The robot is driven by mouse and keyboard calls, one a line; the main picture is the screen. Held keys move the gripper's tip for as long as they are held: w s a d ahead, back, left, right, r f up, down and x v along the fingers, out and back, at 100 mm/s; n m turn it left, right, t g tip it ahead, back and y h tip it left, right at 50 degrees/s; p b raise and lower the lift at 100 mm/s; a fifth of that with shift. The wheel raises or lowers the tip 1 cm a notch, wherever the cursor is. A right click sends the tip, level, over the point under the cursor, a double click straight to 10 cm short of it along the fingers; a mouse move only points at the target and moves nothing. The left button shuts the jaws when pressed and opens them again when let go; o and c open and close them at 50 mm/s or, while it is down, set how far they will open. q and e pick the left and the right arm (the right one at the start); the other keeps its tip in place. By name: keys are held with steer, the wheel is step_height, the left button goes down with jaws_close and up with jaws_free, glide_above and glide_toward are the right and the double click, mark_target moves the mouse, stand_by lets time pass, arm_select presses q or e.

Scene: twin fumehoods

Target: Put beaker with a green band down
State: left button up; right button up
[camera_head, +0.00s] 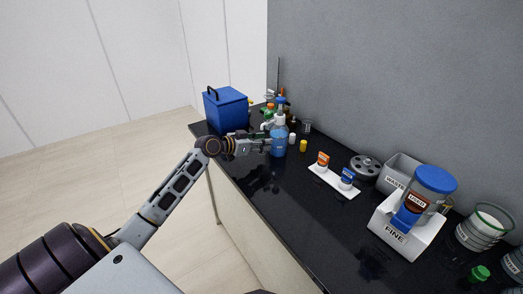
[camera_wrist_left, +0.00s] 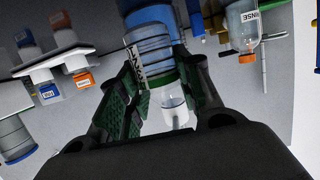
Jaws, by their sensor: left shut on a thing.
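The beaker with a green band (camera_wrist_left: 174,112) is a small clear vessel between the fingers of my left gripper (camera_wrist_left: 165,98) in the left wrist view. The green band (camera_wrist_left: 163,79) shows at the fingertips. In the head view my left gripper (camera_head: 264,146) reaches over the dark bench top beside a blue bottle (camera_head: 279,146). The gripper is shut on the beaker. In the head view I cannot make out the beaker clearly. I cannot tell whether its base touches the bench. My right gripper is not in view.
A blue box (camera_head: 226,110) stands at the far left end of the dark bench (camera_head: 270,195). A white tray (camera_head: 334,182) holds an orange-labelled and a blue-labelled container. A grey waste bin (camera_head: 398,171) and a white holder (camera_head: 401,240) with a blue-lidded jar (camera_head: 435,180) stand farther right.

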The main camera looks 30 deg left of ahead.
arm_select(q)
step_height(320, 180, down, 2)
steer(key=shift+f, duration=0.8)
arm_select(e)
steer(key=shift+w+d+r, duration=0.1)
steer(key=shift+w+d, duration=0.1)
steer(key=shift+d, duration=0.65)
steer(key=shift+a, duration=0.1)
